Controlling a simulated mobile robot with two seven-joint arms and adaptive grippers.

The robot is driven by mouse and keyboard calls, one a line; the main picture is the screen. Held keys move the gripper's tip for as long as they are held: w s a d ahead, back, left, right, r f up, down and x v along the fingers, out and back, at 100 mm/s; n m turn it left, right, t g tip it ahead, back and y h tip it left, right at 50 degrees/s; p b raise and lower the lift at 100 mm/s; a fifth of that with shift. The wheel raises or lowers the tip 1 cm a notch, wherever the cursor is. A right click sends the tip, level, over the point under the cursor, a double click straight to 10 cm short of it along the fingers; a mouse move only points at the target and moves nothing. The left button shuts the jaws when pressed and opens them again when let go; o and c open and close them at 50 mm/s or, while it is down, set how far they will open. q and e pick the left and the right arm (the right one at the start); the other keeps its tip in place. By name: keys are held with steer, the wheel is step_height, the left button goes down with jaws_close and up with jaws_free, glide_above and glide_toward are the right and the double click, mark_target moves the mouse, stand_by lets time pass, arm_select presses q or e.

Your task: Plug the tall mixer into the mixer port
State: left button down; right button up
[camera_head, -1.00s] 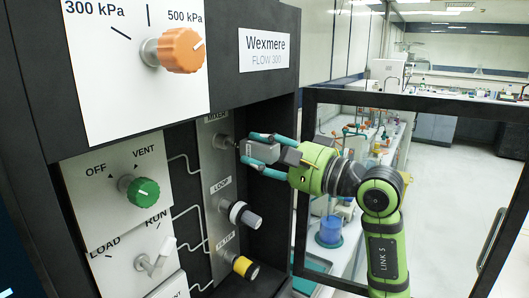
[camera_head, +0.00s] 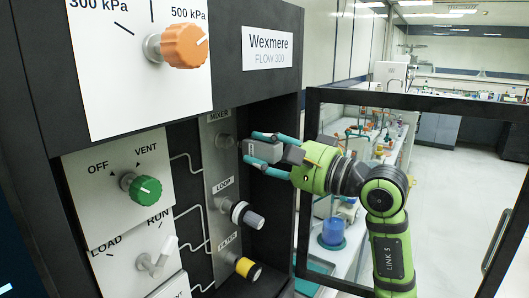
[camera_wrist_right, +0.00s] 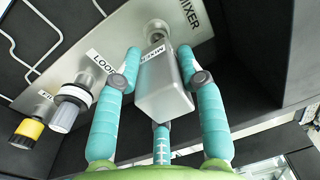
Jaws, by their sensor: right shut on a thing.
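My right gripper (camera_head: 251,147) is shut on the tall mixer (camera_head: 265,151), a grey block with a small label, held between its teal fingers. The mixer port (camera_head: 224,141) is a round metal fitting under the MIXER label on the grey strip. In the head view the mixer is to the right of the port, with a small gap showing between them. In the right wrist view the mixer (camera_wrist_right: 164,95) lies just below the port (camera_wrist_right: 155,31), roughly in line with it; its far end is partly hidden. My left gripper is not in view.
Below the port are the LOOP fitting with a pale cap (camera_head: 246,215) and the yellow-banded filter fitting (camera_head: 246,268). Left are the green knob (camera_head: 145,189) and orange knob (camera_head: 184,46). An open framed door (camera_head: 420,101) stands at right, near my right arm.

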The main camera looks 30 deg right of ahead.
mark_target(250, 148)
steer(key=shift+b, duration=0.7)
stand_by(0.7)
steer(key=shift+x, duration=1.6)
steer(key=o, duration=1.3)
steer(key=shift+w+f, duration=0.15)
steer(key=shift+o, duration=0.2)
steer(key=v, duration=1.2)
